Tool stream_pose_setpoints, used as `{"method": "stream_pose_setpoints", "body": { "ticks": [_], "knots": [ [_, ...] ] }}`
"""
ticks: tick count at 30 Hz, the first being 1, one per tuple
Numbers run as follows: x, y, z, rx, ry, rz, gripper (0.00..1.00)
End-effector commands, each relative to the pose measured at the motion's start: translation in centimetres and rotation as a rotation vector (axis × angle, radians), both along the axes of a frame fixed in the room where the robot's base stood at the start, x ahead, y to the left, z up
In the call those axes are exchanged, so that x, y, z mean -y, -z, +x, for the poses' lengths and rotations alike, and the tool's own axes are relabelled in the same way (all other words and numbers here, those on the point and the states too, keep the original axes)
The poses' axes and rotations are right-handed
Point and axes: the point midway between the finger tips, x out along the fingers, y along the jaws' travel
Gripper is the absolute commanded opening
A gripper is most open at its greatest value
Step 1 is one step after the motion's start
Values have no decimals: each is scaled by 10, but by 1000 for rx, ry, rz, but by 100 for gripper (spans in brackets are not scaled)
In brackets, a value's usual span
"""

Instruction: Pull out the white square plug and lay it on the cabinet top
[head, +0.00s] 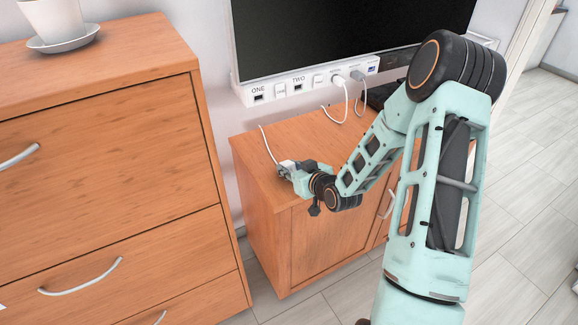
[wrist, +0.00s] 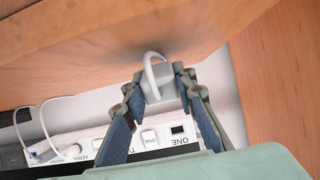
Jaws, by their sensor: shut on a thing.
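The white square plug (wrist: 158,84) is between the two fingers of my gripper (wrist: 157,90), which is shut on it. In the head view my gripper (head: 286,169) is low over the left part of the cabinet top (head: 310,135), away from the socket panel. The plug sits very close to the wood; I cannot tell whether it touches. The socket panel (head: 308,84) shows dark open ports under ONE and TWO.
A black device (head: 380,95) stands at the back of the cabinet. The cabinet's middle top is clear.

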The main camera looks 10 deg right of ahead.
Motion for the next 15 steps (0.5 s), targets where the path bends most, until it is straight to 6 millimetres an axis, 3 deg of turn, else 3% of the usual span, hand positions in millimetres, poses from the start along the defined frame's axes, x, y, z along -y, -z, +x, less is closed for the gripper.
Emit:
{"method": "stream_pose_setpoints", "body": {
  "ticks": [6, 7, 12, 15],
  "knots": [
    [0, 0, 0, 1, 0, 0, 0],
    [0, 0, 0, 0, 0, 0, 28],
    [0, 0, 0, 0, 0, 0, 46],
    [0, 0, 0, 0, 0, 0, 46]
  ]
}}
